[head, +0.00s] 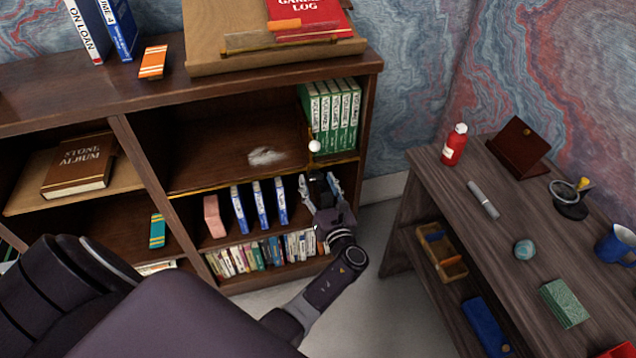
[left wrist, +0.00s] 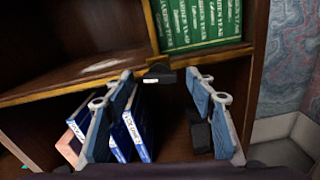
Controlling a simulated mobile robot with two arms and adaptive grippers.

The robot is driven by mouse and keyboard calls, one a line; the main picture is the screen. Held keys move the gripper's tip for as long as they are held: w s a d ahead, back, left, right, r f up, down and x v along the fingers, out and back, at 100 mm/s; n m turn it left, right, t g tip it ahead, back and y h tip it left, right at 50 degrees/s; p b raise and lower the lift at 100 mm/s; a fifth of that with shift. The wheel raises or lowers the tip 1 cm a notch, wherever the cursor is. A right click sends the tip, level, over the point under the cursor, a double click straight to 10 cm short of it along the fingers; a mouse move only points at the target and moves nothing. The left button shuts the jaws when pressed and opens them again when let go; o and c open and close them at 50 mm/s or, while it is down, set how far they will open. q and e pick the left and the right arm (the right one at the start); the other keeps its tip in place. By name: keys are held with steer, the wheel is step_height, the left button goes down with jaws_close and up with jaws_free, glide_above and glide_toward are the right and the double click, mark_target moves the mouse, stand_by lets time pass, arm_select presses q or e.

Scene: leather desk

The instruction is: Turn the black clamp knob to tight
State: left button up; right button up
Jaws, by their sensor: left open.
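A black clamp knob (left wrist: 159,75) shows at the front edge of the middle shelf in the left wrist view, below the green volumes. In the head view a black piece (head: 318,181) shows under the shelf edge between my fingers. My left gripper (head: 320,184) is open, with one finger on each side of the knob. In the left wrist view the finger tips stand left and right of it, with gaps; I cannot tell if they touch it. A small white ball (head: 314,146) shows just above, at the shelf edge. The knob's setting cannot be read. My right gripper is not in view.
Green volumes (head: 332,115) stand on the shelf above the gripper. Blue-and-white books (head: 261,204) and a pink book (head: 214,216) stand left of it. A wooden desk (head: 455,210) with a red bottle (head: 454,145) is at the right. Floor shows between bookcase and desk.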

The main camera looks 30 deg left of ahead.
arm_select(q)
steer(key=c, duration=1)
steer(key=shift+c, duration=0.8)
